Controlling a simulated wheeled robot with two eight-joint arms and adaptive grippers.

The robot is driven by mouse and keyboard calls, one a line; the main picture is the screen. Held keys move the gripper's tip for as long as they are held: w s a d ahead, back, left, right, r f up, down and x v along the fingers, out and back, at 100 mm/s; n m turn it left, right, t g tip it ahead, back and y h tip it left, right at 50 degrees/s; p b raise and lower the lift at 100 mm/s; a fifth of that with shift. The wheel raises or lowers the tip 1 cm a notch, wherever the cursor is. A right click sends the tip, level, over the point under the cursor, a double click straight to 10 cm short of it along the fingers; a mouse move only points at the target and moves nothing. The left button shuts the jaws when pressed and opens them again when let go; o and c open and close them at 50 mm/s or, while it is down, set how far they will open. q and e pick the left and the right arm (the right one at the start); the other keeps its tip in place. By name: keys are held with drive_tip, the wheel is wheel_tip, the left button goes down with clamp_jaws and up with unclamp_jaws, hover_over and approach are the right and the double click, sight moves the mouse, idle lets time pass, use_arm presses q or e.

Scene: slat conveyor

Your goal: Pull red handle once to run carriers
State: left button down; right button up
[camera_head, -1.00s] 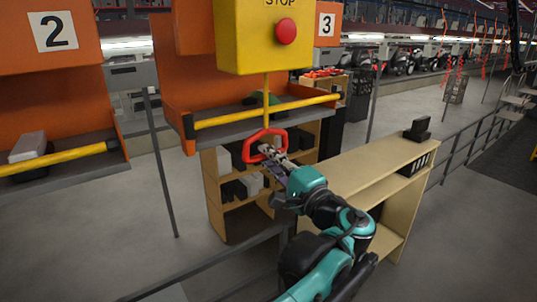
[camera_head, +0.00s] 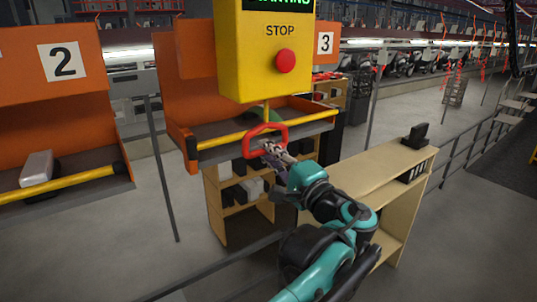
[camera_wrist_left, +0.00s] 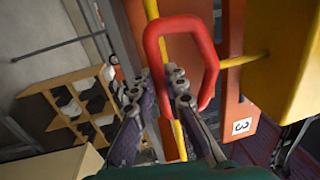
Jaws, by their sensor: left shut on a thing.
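The red handle (camera_head: 265,141) is a rounded loop on a short yellow rod under the yellow stop box (camera_head: 262,58). My left gripper (camera_head: 270,150) is at the loop's lower part in the head view. In the left wrist view, the loop (camera_wrist_left: 209,62) stands in front of the fingers, and its near bar passes between my left fingertips (camera_wrist_left: 156,88). The left gripper is shut on this bar. Orange carriers hang behind; one is marked 2 (camera_head: 92,105) and another 3 (camera_head: 185,100). My right gripper is out of view.
Green letters, cut off by the frame edge, show on a display atop the stop box, above its red button (camera_head: 286,61). A wooden shelf (camera_head: 214,200) and a wooden counter (camera_head: 350,170) stand behind my arm. A dark railing (camera_head: 447,166) runs at right.

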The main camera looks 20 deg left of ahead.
use_arm(q)
drive_tip(key=c, duration=1.5)
unclamp_jaws()
drive_tip(key=shift+c, duration=0.2)
drive_tip(key=v, duration=0.9)
drive_tip(key=shift+b, duration=0.35)
drive_tip(key=shift+f, duration=0.1)
